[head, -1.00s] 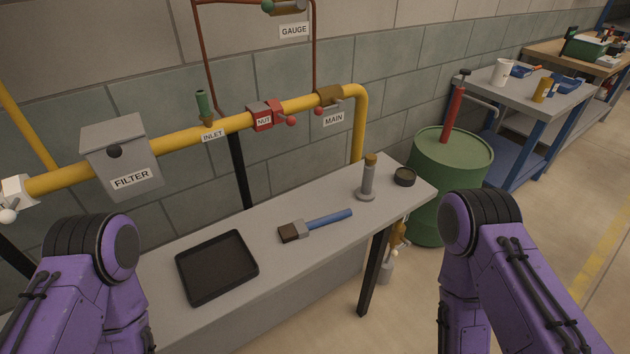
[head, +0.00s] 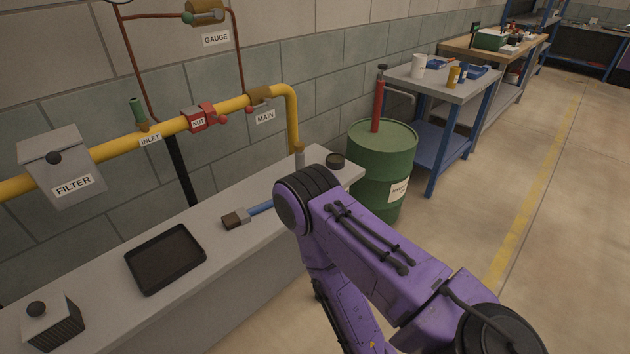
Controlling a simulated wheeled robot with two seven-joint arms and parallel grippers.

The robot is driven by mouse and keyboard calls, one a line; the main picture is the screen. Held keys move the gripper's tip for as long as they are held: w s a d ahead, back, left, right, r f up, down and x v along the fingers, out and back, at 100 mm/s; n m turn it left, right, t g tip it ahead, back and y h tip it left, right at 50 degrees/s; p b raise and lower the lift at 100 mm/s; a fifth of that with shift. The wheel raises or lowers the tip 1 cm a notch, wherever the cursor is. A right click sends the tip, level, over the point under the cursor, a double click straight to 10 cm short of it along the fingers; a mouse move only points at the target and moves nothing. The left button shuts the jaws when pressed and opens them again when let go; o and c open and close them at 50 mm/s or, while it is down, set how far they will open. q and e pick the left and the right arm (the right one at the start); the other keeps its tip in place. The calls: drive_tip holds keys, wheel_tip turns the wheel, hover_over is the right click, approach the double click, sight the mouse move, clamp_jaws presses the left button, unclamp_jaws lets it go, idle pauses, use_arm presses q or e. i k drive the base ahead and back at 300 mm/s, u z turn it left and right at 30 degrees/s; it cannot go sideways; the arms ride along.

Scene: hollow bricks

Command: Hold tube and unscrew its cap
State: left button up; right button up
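Neither gripper shows. Only upper links of my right arm are in view, in the middle and lower right, and my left arm is out of view.
A black tray (head: 165,258) and a blue-handled brush (head: 236,219) lie on the bench. A green drum (head: 382,165) stands past the bench end. A yellow pipe (head: 225,108) runs along the wall.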

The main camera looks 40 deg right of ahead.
sight(299, 156)
drive_tip(key=k, duration=0.35)
drive_tip(key=z, duration=0.85)
